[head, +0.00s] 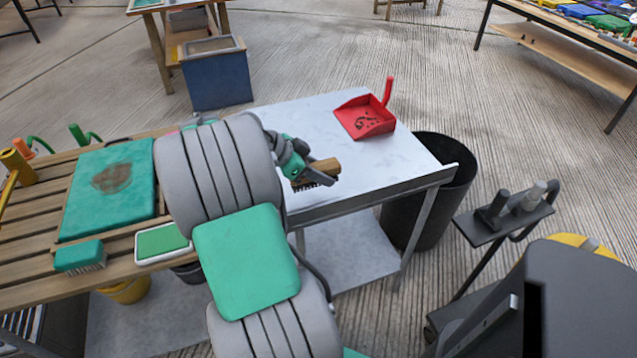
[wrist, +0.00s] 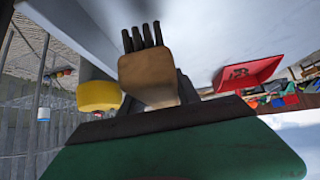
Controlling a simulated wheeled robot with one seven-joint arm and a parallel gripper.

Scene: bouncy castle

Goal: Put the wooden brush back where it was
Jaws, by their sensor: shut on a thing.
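The wooden brush (head: 322,168) has a tan wooden body and dark bristles. In the head view it is at my gripper (head: 311,174), over the white-topped table (head: 345,185) near its front edge. My gripper is shut on the brush. In the wrist view the brush's wooden body (wrist: 147,75) stands out beyond the dark jaw, with its dark bristles at the top of the picture. My arm hides part of the table's left side. I cannot tell how high the brush is above the table top.
A red dustpan (head: 365,117) with dark debris lies on the white table. A slatted wooden bench (head: 30,215) at left holds a green pad (head: 110,190), a green brush (head: 80,257) and a green-topped tray (head: 161,242). A black bin (head: 440,190) stands right of the table.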

